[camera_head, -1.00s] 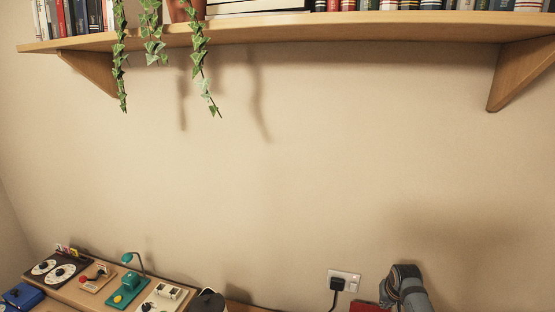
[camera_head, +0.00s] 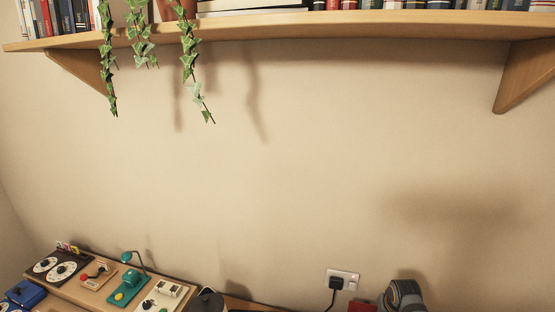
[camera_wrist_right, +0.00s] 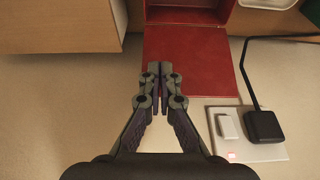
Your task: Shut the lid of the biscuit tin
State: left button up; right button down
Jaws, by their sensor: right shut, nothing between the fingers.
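The red biscuit tin shows at the top of the right wrist view, its red wall (camera_wrist_right: 272,20) around an open inside. Its lid (camera_wrist_right: 205,62) is open, a flat red panel joined along the tin's edge. My right gripper (camera_wrist_right: 160,72) is shut and empty, its fingertips overlapping the left part of the lid in the picture. I cannot tell whether they touch it. In the head view only a small red piece (camera_head: 361,306) shows at the bottom edge, beside my right arm. The rest is cut off. My left gripper is in neither current view.
A wall socket with a black plug (camera_wrist_right: 263,126) and cable is right of the gripper. A wooden block (camera_wrist_right: 60,28) stands at upper left. In the head view, a shelf (camera_head: 300,27) with books and trailing ivy hangs above. Several gadgets, including a teal one (camera_head: 128,282), stand at lower left.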

jog(key=s, duration=0.1)
jog(key=s+r, duration=0.1)
jog(key=s, duration=0.1)
jog(key=s+a, duration=0.1)
jog(key=s, duration=0.1)
jog(key=shift+s+a+r, duration=0.1)
jog(key=shift+s+r, duration=0.15)
dwell(0.3)
jog(key=s+a, duration=0.1)
jog(key=s, duration=0.5)
jog(key=shift+a, duration=0.25)
jog(key=shift+s+r, duration=0.1)
jog(key=s+a, duration=0.2)
jog(key=s, duration=0.5)
jog(key=shift+s+f, duration=0.2)
jog(key=shift+s, duration=0.15)
dwell(0.4)
